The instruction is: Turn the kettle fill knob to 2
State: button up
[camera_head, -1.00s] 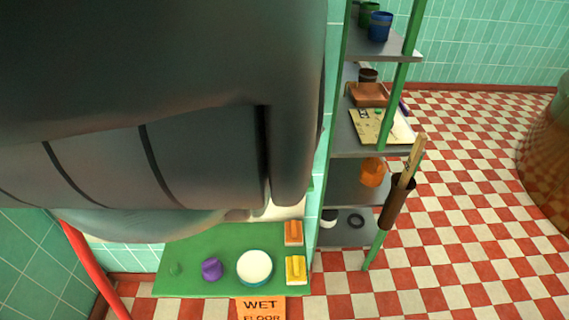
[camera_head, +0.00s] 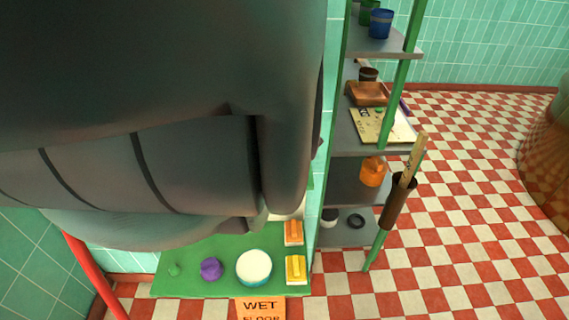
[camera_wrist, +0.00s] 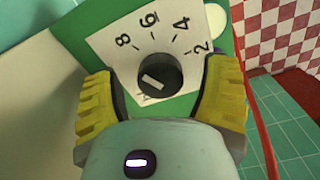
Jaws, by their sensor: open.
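The fill knob (camera_wrist: 160,76) is a dark round knob with a short white bar on its face, in the middle of the wrist view. The knob is hidden in the head view.
In the head view, a green bench (camera_head: 200,243) holds a purple item (camera_head: 210,269), a white round dish (camera_head: 254,267) and two brushes or sponges. A green-posted shelf rack (camera_head: 370,184) stands to the right. A wet floor sign (camera_head: 261,308) is in front.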

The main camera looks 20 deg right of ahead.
jog(key=c, duration=1.2)
jog(key=shift+m, duration=0.5)
jog(key=m, duration=0.4)
jog(key=shift+m, duration=0.3)
jog(key=m+b, duration=0.1)
jog(key=m, duration=0.5)
jog(key=shift+f+b, duration=0.1)
jog(key=shift+b, duration=0.2)
jog(key=m+b, duration=0.2)
jog(key=m, duration=0.4)
jog(key=shift+a+m+b, duration=0.1)
jog(key=shift+m+b, duration=0.2)
jog(key=shift+m, duration=0.1)
jog(key=m+b, duration=0.2)
jog(key=m, duration=0.3)
jog(key=shift+m, duration=0.4)
